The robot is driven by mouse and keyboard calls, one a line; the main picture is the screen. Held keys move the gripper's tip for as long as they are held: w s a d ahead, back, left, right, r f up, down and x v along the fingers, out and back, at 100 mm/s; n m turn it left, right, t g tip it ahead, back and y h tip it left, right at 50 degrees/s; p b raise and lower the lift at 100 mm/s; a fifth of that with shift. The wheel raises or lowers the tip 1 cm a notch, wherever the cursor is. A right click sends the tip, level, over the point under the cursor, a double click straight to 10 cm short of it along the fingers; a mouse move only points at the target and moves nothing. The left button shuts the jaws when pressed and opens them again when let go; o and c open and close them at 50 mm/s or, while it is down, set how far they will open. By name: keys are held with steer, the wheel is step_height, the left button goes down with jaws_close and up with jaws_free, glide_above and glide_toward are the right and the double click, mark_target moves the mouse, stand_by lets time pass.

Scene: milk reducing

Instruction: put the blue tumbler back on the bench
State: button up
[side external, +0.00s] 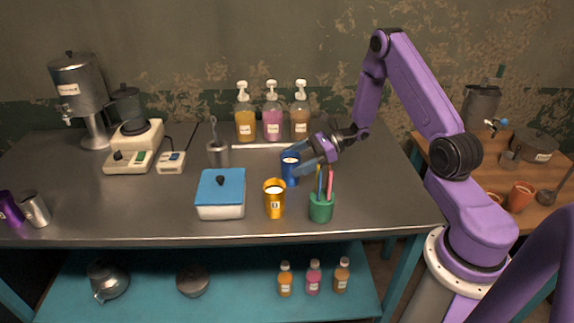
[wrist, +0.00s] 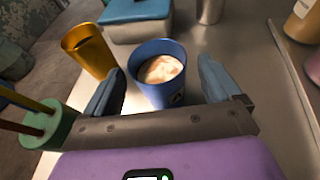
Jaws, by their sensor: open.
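The blue tumbler (side external: 289,168) stands upright on the metal bench (side external: 120,205), behind the yellow tumbler. In the wrist view the blue tumbler (wrist: 158,72) holds a pale, frothy brown-and-white drink. My gripper (side external: 303,163) reaches in from the right at the tumbler. In the wrist view my gripper (wrist: 160,88) is open, with one blue finger on each side of the tumbler. A gap shows between the tumbler and the right finger; the left finger is close to its wall, and I cannot tell if they touch.
A yellow tumbler (side external: 274,198) and a green pen cup (side external: 321,207) stand close in front. A white box with a blue lid (side external: 221,194) is to the left. Pump bottles (side external: 272,121) and a steel cup (side external: 218,153) stand behind. The bench's left middle is clear.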

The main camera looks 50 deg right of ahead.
steer(key=v, duration=0.8)
steer(key=shift+d, duration=0.1)
steer(key=s+a+r+n+g+h, duration=0.1)
steer(key=s+a+r+n+g, duration=0.1)
steer(key=a+r+n+g, duration=0.45)
steer(key=s+a+r+n+g+h, duration=0.1)
steer(key=a+r+n, duration=0.2)
steer(key=a+n, duration=0.7)
steer(key=s+a+r+n+g+h, duration=0.1)
steer(key=s+a+n+g+h, duration=0.35)
steer(key=s+n, duration=0.55)
steer(key=s+d+n+t+h, duration=0.2)
steer(key=s+n+t+h, duration=0.2)
steer(key=s+n, duration=0.7)
steer(key=s, duration=0.3)
steer(key=shift+s+r+h, duration=0.35)
steer(key=shift+s+r, duration=0.05)
